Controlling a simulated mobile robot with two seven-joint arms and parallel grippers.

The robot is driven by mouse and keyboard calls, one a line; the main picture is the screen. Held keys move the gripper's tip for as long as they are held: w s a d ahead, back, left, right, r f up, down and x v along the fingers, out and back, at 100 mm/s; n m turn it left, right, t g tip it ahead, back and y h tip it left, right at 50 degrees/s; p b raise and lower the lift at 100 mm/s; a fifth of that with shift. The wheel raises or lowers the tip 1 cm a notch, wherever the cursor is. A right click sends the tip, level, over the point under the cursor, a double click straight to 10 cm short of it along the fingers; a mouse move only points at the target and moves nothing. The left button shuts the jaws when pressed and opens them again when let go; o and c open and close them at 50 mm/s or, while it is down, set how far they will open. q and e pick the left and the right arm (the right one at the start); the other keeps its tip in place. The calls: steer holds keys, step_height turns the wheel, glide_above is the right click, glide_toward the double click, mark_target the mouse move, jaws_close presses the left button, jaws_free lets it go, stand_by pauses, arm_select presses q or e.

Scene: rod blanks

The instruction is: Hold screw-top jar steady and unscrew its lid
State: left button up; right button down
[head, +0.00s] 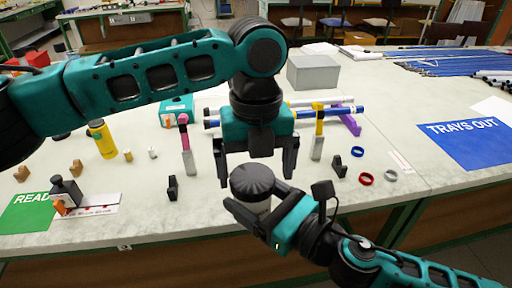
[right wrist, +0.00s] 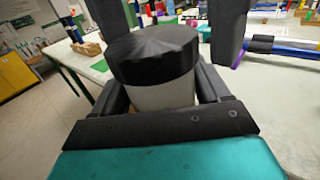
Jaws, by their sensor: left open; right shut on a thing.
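The screw-top jar has a pale body (right wrist: 163,93) and a black ribbed lid (head: 252,179), which also shows large in the right wrist view (right wrist: 154,52). My right gripper (head: 258,212) is shut on the jar's body, below the lid, and holds it upright near the table's front edge. My left gripper (head: 255,177) points down from above with its fingers open, one on each side above the lid. The lid sits on the jar. Most of the jar's body is hidden by the right gripper's fingers in the head view.
A yellow bottle (head: 103,140), a grey box (head: 313,72) and blue tubes (head: 345,113) stand or lie behind. Red (head: 366,179) and blue (head: 357,152) rings lie to the right. A blue "TRAYS OUT" mat (head: 470,144) is at far right, a green mat (head: 28,213) at left.

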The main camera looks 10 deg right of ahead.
arm_select(q)
steer(key=shift+f, duration=0.45)
steer(key=shift+c, duration=0.3)
